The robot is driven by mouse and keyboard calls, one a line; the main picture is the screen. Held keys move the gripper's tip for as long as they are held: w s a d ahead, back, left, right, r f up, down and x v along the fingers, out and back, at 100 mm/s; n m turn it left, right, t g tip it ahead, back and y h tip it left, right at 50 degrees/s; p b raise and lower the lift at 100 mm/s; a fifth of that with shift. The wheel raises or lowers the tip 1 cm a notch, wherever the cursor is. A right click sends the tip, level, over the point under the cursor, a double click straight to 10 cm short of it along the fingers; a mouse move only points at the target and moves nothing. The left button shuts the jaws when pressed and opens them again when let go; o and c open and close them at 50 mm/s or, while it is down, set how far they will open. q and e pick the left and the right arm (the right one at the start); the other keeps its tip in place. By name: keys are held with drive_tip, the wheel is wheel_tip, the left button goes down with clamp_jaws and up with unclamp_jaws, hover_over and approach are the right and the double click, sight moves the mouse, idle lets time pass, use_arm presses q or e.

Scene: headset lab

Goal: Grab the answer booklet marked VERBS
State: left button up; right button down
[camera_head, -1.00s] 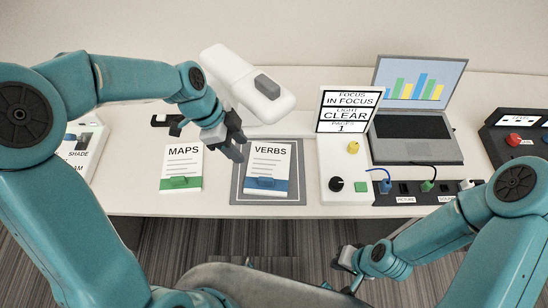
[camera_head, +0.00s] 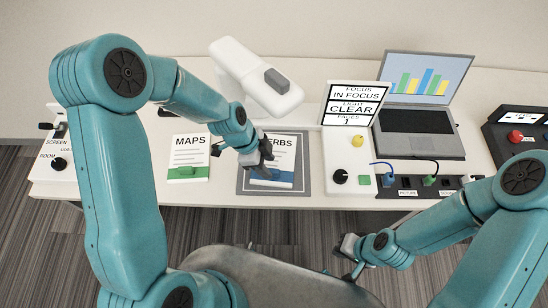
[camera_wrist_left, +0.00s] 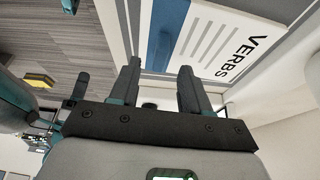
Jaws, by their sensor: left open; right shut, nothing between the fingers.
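The VERBS booklet (camera_head: 285,151) is white with a blue band along its near edge. It lies on a grey mat (camera_head: 301,189) on the table, below the white overhead head of a device. My left gripper (camera_head: 262,158) is over the booklet's left part and hides some of its cover. In the left wrist view the booklet (camera_wrist_left: 215,38) is beyond the open, empty fingers of that gripper (camera_wrist_left: 160,85), apart from them. My right gripper (camera_head: 346,247) is shut and empty, in front of the table's near edge.
A MAPS booklet (camera_head: 189,152) with a green band lies left of the mat. The white document camera (camera_head: 255,80) overhangs the area. A control panel (camera_head: 341,166), sign (camera_head: 352,104) and laptop (camera_head: 418,120) stand to the right. A switch panel (camera_head: 62,160) is at far left.

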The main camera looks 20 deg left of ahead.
sight(282, 168)
use_arm(q)
drive_tip(key=shift+x, duration=1.05)
drive_tip(key=shift+w+d+f, duration=0.15)
drive_tip(key=shift+d+f, duration=0.05)
drive_tip(key=shift+f, duration=0.15)
drive_tip(key=shift+s+a+r, duration=0.1)
drive_tip(key=shift+s, duration=0.1)
drive_tip(key=c, duration=0.9)
drive_tip(key=shift+w, duration=0.1)
clamp_jaws()
